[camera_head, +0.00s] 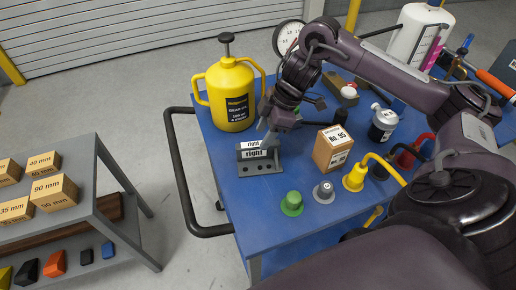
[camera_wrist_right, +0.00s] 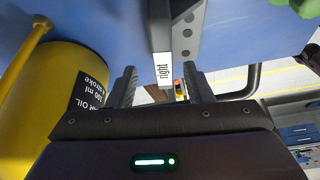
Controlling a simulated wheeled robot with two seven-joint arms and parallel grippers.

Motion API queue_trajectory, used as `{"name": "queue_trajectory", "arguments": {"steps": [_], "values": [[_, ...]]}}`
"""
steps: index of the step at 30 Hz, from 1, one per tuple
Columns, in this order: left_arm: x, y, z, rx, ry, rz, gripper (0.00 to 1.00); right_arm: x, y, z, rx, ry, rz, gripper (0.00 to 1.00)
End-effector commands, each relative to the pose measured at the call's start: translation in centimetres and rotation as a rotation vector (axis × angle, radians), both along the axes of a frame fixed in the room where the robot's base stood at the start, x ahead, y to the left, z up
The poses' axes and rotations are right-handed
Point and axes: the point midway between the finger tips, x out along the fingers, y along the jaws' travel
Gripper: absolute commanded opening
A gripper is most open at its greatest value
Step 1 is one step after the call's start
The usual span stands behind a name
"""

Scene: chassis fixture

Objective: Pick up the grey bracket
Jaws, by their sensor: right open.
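The grey bracket (camera_head: 262,167) sits on the blue cart top (camera_head: 225,190), with a row of dark holes and white labels reading "right". In the right wrist view the bracket (camera_wrist_right: 187,38) is ahead of the fingers, with its labelled upright edge between the two fingertips. My right gripper (camera_head: 268,138) reaches down to the bracket's back side in the head view. In the right wrist view the gripper (camera_wrist_right: 160,78) is open, with nothing clamped in it. Whether a finger touches the bracket is hard to tell. My left gripper is not in view.
A yellow oil jug (camera_head: 231,98) stands behind and left of the bracket. A cardboard box (camera_head: 333,150) is to its right. Green (camera_head: 292,203) and grey (camera_head: 324,192) knobs stand in front. A black handle (camera_head: 178,180) runs along the cart's left side. A shelf (camera_head: 85,200) stands farther left.

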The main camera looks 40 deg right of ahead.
Motion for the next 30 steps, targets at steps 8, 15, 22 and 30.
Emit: {"name": "queue_trajectory", "arguments": {"steps": [8, 15, 22, 30], "values": [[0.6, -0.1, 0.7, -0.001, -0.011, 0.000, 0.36, 0.3, 1.5, -2.8, 0.003, 0.006, 0.000, 0.46], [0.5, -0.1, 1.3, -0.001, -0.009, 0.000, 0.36, 0.9, 2.7, -5.7, 0.003, 0.001, -0.001, 0.46], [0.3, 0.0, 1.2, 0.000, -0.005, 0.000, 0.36, 1.0, 2.8, -6.1, 0.001, 0.000, -0.001, 0.46], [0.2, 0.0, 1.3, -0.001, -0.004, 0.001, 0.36, 1.0, 2.8, -6.2, 0.001, 0.001, -0.001, 0.46]]}}
